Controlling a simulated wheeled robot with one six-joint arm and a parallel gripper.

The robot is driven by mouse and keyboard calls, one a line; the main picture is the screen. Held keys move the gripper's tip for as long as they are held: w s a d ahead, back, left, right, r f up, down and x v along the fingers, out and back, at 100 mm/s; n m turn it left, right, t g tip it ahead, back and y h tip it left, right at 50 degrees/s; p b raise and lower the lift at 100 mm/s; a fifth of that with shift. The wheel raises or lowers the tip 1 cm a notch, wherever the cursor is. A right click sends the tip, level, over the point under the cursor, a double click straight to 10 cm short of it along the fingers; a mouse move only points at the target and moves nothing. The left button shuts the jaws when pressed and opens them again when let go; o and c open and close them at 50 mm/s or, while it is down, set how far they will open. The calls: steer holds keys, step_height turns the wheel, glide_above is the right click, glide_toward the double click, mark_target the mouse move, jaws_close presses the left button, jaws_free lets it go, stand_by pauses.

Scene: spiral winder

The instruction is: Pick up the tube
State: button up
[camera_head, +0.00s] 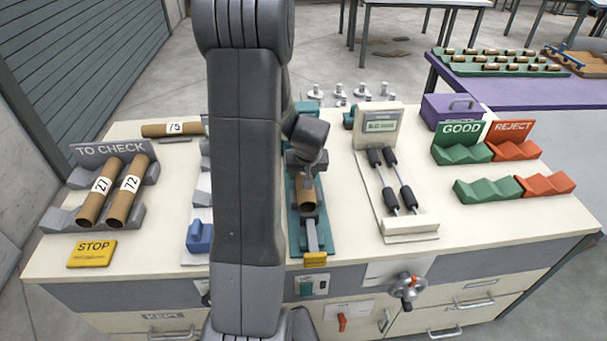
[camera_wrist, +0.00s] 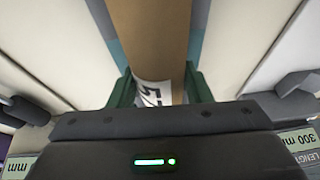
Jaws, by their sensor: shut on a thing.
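A brown cardboard tube (camera_head: 307,197) lies lengthwise on the narrow teal fixture (camera_head: 294,238) at the middle of the bench. My gripper (camera_head: 306,174) is over it, and my dark wrist hides the tube's far part. In the wrist view the tube (camera_wrist: 158,35) runs up the middle, with a white label partly hidden by my gripper body. The two green fingers of my gripper (camera_wrist: 160,90) stand on either side of the tube, shut on it. I cannot tell whether the tube is clear of the fixture.
Two tubes, 27 (camera_head: 92,202) and 72 (camera_head: 126,194), lie in the grey TO CHECK rack. Tube 75 (camera_head: 172,129) lies behind. Green GOOD (camera_head: 462,153) and red REJECT (camera_head: 514,150) cradles look empty.

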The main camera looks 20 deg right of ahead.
step_height(320, 180, up, 7)
steer(key=shift+s+f+b, duration=0.1)
steer(key=shift+b, duration=0.45)
steer(key=s+a+b, duration=0.1)
steer(key=s, duration=0.5)
steer(key=s+a+b, duration=0.1)
steer(key=s+a, duration=0.1)
steer(key=s, duration=0.4)
steer(key=s+a+b, duration=0.1)
steer(key=s, duration=0.5)
steer(key=shift+s+a, duration=0.15)
steer(key=shift+a, duration=0.25)
steer(key=shift+s+a, duration=0.25)
steer(key=shift+s, duration=0.65)
steer(key=shift+r, duration=0.25)
